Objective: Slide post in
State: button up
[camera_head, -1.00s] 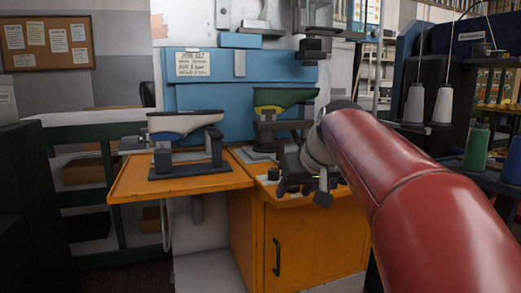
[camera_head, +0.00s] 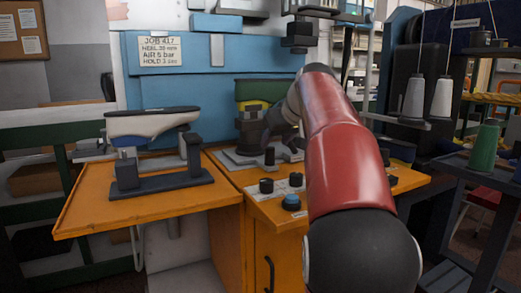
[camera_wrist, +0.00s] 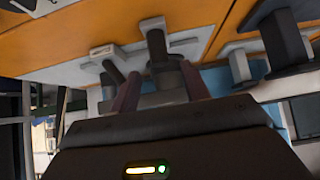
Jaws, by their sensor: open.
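A short dark post (camera_head: 270,157) stands on a grey slotted plate (camera_head: 237,161) below the green and yellow shoe last (camera_head: 252,97). In the wrist view a dark post (camera_wrist: 156,46) rises from a pale base, just beyond my gripper (camera_wrist: 160,85). A second dark post (camera_wrist: 112,72) is left of it. My gripper's fingers are apart. I cannot tell whether they touch the post. In the head view my gripper (camera_head: 277,125) is beside the last and partly hidden by my arm.
A blue and white last (camera_head: 150,123) sits on a dark stand (camera_head: 160,188) on the left orange shelf (camera_head: 75,215). A blue press housing (camera_head: 165,85) stands behind. Thread cones (camera_head: 414,98) are at right.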

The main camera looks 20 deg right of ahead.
aim_at(271, 148)
jog(key=x, duration=0.7)
jog(key=shift+w+f, duration=0.15)
jog(key=shift+f, duration=0.15)
jog(key=shift+c, duration=0.5)
grip_shut()
